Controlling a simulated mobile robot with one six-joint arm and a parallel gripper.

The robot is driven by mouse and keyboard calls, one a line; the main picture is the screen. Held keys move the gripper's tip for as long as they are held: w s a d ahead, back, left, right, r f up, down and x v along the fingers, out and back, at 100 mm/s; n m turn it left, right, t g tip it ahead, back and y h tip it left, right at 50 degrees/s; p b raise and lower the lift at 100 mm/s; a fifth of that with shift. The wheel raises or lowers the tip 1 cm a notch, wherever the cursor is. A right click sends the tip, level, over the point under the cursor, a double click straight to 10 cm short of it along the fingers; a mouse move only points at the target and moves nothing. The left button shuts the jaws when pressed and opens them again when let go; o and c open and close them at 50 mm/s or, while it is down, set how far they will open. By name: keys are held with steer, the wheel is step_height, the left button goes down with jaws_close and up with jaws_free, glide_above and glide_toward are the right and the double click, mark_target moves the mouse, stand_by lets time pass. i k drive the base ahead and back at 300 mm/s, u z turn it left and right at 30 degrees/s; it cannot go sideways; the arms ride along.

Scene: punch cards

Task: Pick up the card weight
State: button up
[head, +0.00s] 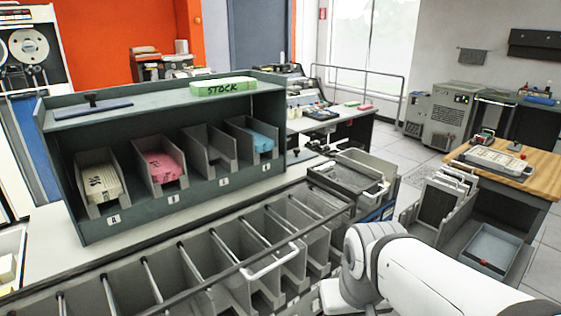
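A flat, dark blue-grey plate with a black upright knob, which looks like the card weight (93,111), lies on the left part of the top of the dark green-grey card rack (190,92). Nothing is seen touching it from above. My white arm shows at the bottom right, well apart from the plate. My gripper is outside the picture, so its state is hidden.
A green block marked STOCK (223,87) lies on the rack top, right of the plate. Below are sloped bins with cream (100,183), pink (161,167) and blue cards (258,135). A row of grey pockets (232,245) with a handle stands in front. A wooden-topped table (535,172) is at right.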

mark_target(299, 156)
steer(key=u, duration=3.3)
steer(key=k, duration=2.1)
steer(key=z, duration=2.15)
steer(key=i, duration=0.85)
steer(key=u, duration=0.05)
